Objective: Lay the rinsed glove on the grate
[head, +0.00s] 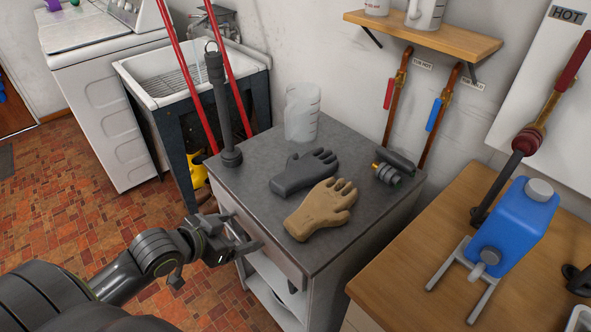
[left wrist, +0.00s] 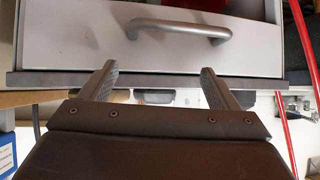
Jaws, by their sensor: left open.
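A dark grey glove (head: 303,171) and a tan glove (head: 322,208) lie flat, side by side, on the grey top of a small cabinet. I cannot tell by looks which one is rinsed. A wire grate (head: 180,82) shows in the white utility tub (head: 143,92) at the back left. My left gripper (head: 243,231) is open and empty, in front of the cabinet drawer and below the top's edge. In the left wrist view its spread fingers (left wrist: 158,68) face the drawer front and its handle (left wrist: 180,28), with nothing between them. My right gripper is not in view.
The cabinet top (head: 245,186) also bears a clear container (head: 302,112), a dark upright rod and a small dark fitting (head: 388,172). Two red poles (head: 226,65) stand between tub and cabinet. A wooden counter (head: 415,265) with a blue container (head: 515,225) is at right.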

